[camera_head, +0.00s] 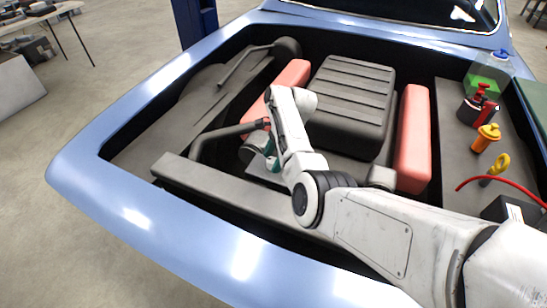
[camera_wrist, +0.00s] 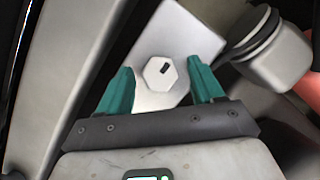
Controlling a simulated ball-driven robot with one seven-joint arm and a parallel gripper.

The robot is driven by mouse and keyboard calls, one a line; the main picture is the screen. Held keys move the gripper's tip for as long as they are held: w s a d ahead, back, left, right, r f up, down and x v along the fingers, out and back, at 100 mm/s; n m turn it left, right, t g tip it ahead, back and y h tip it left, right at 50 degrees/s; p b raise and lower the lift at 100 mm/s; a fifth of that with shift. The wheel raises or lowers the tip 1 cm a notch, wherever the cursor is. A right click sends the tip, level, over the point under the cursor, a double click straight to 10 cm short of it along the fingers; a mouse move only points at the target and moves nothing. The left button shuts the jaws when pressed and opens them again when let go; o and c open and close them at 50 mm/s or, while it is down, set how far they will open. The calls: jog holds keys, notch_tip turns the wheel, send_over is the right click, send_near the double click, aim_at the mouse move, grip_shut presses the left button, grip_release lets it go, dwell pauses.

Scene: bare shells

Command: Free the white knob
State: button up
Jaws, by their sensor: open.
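The white knob (camera_wrist: 160,73) is a pale hexagonal piece with a small dark slot, seen in the wrist view on a flat light-grey plate (camera_wrist: 181,32). My gripper (camera_wrist: 160,71) has two teal fingers, spread open, one on each side of the knob in the picture. I cannot tell how far the fingertips are from it in depth, and no contact shows. In the head view my gripper (camera_head: 270,150) points down into the engine bay beside the left red cover, mostly behind my arm. The knob is hidden there.
A ribbed dark engine cover (camera_head: 350,90) stands between red covers (camera_head: 413,140). A dark hose (camera_head: 225,130) runs close to my gripper. A grey round-collared part (camera_wrist: 272,52) is near the right finger. The blue car body (camera_head: 130,215) rims the bay. Caps and a red cable (camera_head: 505,180) lie right.

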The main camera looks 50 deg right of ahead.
jog(key=c, duration=1)
jog(key=shift+c, duration=0.2)
